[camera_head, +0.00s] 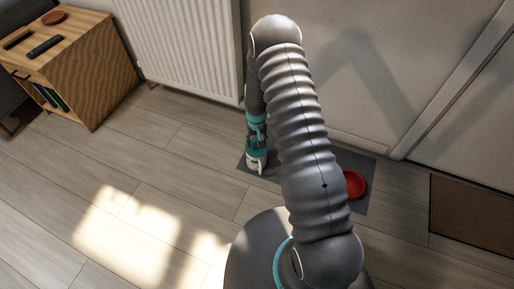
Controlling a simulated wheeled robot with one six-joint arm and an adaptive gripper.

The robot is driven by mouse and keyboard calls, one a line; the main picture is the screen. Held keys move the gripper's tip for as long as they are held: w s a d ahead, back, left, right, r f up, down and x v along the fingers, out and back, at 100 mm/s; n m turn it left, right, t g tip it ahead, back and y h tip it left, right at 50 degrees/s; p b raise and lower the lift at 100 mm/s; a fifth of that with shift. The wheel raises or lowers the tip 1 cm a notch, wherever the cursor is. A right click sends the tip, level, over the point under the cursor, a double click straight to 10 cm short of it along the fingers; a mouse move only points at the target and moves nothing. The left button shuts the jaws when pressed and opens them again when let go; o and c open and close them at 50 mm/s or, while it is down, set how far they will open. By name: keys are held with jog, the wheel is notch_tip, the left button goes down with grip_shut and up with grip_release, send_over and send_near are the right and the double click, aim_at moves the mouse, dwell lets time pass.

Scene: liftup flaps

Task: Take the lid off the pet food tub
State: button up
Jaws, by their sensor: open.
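My gripper (257,167) hangs at the lower end of my arm, over the left part of a dark grey floor mat (243,166). It is small in this view; its jaws are open, and I cannot make out anything between them. I cannot clearly see the pet food tub or its lid. My large ribbed arm link covers the middle of the mat and may hide them. A red bowl (356,185) shows at the right part of the mat, partly behind my arm.
A white radiator (185,45) is on the wall behind. A wooden cabinet (85,75) with a remote (44,47) and a brown dish (54,17) stands at the left. A brown doormat (470,213) lies at the right. The wooden floor at front left is clear.

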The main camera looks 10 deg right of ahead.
jog(key=shift+f, duration=0.75)
jog(key=shift+c, duration=0.3)
grip_shut()
jog(key=shift+r, duration=0.1)
